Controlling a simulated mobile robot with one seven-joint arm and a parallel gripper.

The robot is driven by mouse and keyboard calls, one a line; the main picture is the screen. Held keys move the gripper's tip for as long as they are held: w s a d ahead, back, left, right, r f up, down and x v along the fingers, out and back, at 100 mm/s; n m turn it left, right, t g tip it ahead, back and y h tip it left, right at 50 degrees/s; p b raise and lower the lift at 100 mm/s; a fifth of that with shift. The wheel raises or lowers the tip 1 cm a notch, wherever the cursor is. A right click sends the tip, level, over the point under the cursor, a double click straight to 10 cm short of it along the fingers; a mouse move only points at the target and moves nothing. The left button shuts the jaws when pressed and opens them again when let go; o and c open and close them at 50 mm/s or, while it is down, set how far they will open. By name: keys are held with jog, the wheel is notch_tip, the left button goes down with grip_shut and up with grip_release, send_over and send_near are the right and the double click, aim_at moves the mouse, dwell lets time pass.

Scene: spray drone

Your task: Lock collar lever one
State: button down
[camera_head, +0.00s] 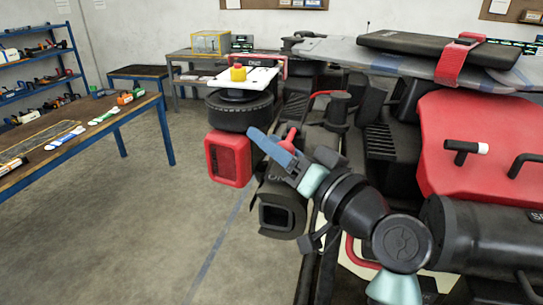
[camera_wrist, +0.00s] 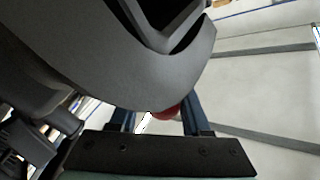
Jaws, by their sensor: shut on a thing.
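My gripper (camera_head: 272,147) has blue fingers and reaches in from the right over the black drone arm joint in the head view. A red lever (camera_head: 290,138) shows right beside the fingers. In the wrist view, a rounded red end of the lever (camera_wrist: 167,112) sits between the two fingers of my gripper (camera_wrist: 157,108), which are shut on it. A large dark grey curved part (camera_wrist: 130,60) fills the upper left of the wrist view and hides the rest of the lever and the collar.
A black square-mouthed housing (camera_head: 283,212) hangs just below my gripper, with a red boxed part (camera_head: 228,158) to its left. A red body shell (camera_head: 480,140) stands at right. A wooden workbench (camera_head: 75,135) is at left; the floor between is clear.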

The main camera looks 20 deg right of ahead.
jog(key=shift+d+r, duration=0.2)
jog(key=shift+r, duration=0.3)
jog(key=c, duration=0.6)
grip_release()
jog(key=shift+c, duration=0.2)
jog(key=shift+o, duration=1.1)
jog(key=shift+f, duration=0.1)
jog(key=shift+o, duration=0.4)
jog(key=shift+f, duration=0.2)
jog(key=shift+s+f, duration=0.1)
jog(key=shift+s, duration=0.15)
jog(key=b+v, duration=0.4)
jog(key=v, duration=0.8)
jog(key=shift+s+d, duration=0.2)
